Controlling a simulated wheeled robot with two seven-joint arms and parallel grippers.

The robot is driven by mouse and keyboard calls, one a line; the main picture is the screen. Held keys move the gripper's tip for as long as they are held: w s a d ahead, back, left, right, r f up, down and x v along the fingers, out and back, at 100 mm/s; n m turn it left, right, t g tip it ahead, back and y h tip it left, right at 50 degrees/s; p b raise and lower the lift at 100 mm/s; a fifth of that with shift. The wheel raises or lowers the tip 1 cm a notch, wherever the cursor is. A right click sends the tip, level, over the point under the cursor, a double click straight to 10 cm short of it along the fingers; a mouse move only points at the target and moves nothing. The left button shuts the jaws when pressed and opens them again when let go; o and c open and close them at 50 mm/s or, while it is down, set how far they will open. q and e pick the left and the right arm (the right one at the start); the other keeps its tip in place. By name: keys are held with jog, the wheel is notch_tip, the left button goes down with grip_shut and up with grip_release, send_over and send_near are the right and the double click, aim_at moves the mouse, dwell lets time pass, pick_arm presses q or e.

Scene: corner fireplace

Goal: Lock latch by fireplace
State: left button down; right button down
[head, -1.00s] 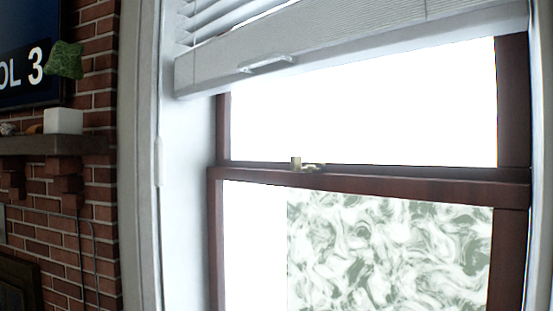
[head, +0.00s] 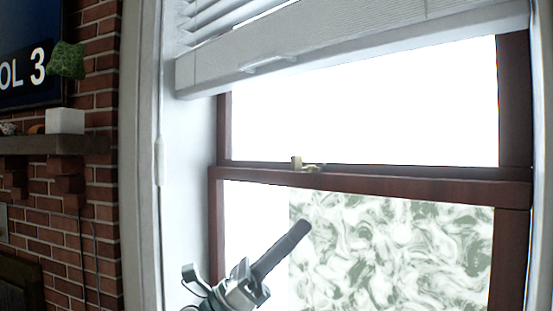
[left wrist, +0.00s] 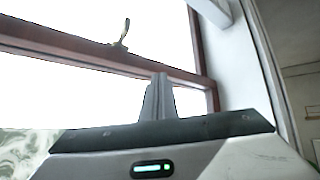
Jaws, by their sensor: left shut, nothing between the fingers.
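The latch (head: 303,165) is a small brass piece on top of the meeting rail (head: 370,184) of the brown-framed window. It also shows in the left wrist view (left wrist: 121,38), where a thin lever stands up from its base. My left gripper (head: 304,228) is below the rail, in front of the lower pane, with its dark fingers pointing up and right. Its fingers are shut together with nothing between them and are apart from the latch. In the left wrist view the shut fingers (left wrist: 158,98) point toward the rail, to the right of the latch. My right gripper is not in view.
A white blind (head: 340,50) hangs over the upper window. A blind cord (head: 159,160) hangs at the left side. The space before the upper pane is clear.

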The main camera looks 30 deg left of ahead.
pick_arm(q)
notch_tip(320, 180, up, 5)
jog(key=s+d+m+g, duration=0.1)
jog(key=s+m+g, duration=0.1)
jog(key=m+g, duration=0.65)
jog(key=m+t+y, duration=0.5)
jog(key=m+y, duration=0.2)
send_near(307, 164)
jog(key=s+d, duration=0.2)
jog(key=s, duration=0.2)
jog(key=s+a+r+t+y, duration=0.2)
jog(key=a+y, duration=0.3)
jog(key=a, duration=0.2)
jog(key=shift+a+r+n, duration=0.2)
jog(key=shift+a+n, duration=0.15)
jog(key=shift+n, duration=0.1)
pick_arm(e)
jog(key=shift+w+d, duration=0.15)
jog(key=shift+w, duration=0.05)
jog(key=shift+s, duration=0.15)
